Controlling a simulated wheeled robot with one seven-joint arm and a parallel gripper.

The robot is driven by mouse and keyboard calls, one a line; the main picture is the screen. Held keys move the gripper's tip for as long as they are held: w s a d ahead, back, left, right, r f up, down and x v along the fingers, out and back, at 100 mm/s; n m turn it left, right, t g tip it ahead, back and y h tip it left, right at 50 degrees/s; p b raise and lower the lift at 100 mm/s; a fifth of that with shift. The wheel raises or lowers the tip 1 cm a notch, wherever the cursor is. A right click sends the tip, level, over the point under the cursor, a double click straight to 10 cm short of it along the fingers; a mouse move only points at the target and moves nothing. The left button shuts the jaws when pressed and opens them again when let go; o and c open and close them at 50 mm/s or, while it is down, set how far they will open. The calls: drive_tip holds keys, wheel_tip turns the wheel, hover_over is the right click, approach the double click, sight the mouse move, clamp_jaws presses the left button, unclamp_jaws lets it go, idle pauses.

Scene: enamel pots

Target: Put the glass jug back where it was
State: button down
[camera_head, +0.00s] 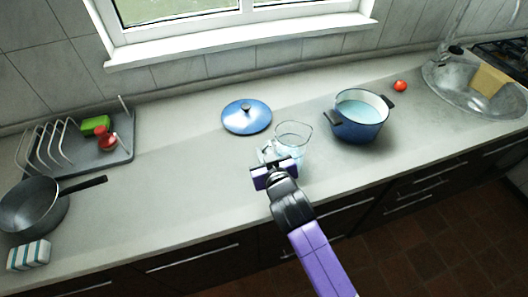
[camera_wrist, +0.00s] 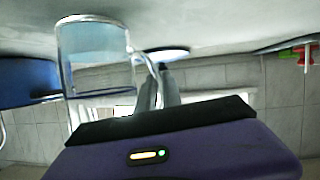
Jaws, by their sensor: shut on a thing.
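The clear glass jug (camera_head: 293,137) is upright near the middle of the counter, between the blue lid and the blue pot. Its lower part looks pale blue. My gripper (camera_head: 269,157) is at its near left side, shut on the jug's handle. In the wrist view, which is upside down, the jug (camera_wrist: 93,48) is at the left, with its handle between the fingers of my gripper (camera_wrist: 160,78). I cannot tell whether its base touches the counter.
The blue pot (camera_head: 361,127) with pale blue contents stands close right of the jug. The blue lid (camera_head: 247,117) lies behind left. A tomato (camera_head: 400,86) and the sink (camera_head: 455,85) are right. A dish rack (camera_head: 85,155), pan (camera_head: 32,207) and striped block (camera_head: 29,255) are left. The left-middle counter is clear.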

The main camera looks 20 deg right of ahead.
drive_tip(key=c, duration=1.9)
unclamp_jaws()
drive_tip(key=shift+f, duration=0.15)
drive_tip(key=shift+c, duration=0.2)
drive_tip(key=o, duration=0.4)
drive_tip(key=shift+o, duration=0.2)
drive_tip(key=shift+r, duration=0.25)
drive_tip(key=shift+s, duration=0.35)
drive_tip(key=b+v, duration=0.1)
drive_tip(key=v, duration=1)
drive_tip(key=shift+s+r, duration=0.15)
